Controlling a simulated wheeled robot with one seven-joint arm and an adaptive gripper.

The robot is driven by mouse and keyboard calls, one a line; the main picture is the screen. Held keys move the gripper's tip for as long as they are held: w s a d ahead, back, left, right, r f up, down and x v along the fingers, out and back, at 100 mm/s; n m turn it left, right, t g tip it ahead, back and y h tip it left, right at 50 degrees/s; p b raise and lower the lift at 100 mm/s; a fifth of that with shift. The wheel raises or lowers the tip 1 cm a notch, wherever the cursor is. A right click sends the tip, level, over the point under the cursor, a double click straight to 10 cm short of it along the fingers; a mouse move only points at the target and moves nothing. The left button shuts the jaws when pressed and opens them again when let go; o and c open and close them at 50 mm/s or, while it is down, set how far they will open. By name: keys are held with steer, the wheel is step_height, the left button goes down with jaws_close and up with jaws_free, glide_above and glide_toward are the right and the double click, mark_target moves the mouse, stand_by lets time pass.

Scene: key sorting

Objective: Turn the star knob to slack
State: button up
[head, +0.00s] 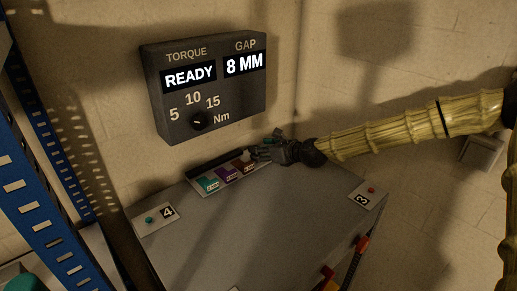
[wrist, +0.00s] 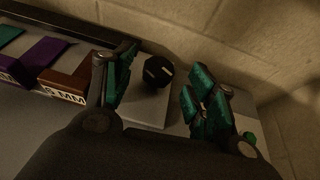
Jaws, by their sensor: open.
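A black, faceted knob with a white mark (wrist: 158,71), which looks like the star knob, sits on a pale plate (wrist: 147,103) in the wrist view. My gripper (wrist: 163,76) is open, with one green-padded finger to each side of the knob in the picture. I cannot tell whether either finger touches it. In the head view my gripper (head: 264,151) is at the back edge of the grey table, and it hides the knob there. No slack label is readable in either view.
A wall panel (head: 208,88) reads READY and 8 MM and has a black dial (head: 199,120). Teal (head: 208,184), purple (head: 226,174) and brown (head: 245,165) blocks lie in a row left of my gripper. Plates 4 (head: 165,221) and 3 (head: 355,200) have small buttons. The wall is close behind.

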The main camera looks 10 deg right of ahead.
steer(key=shift+x, duration=1.05)
steer(key=c, duration=1)
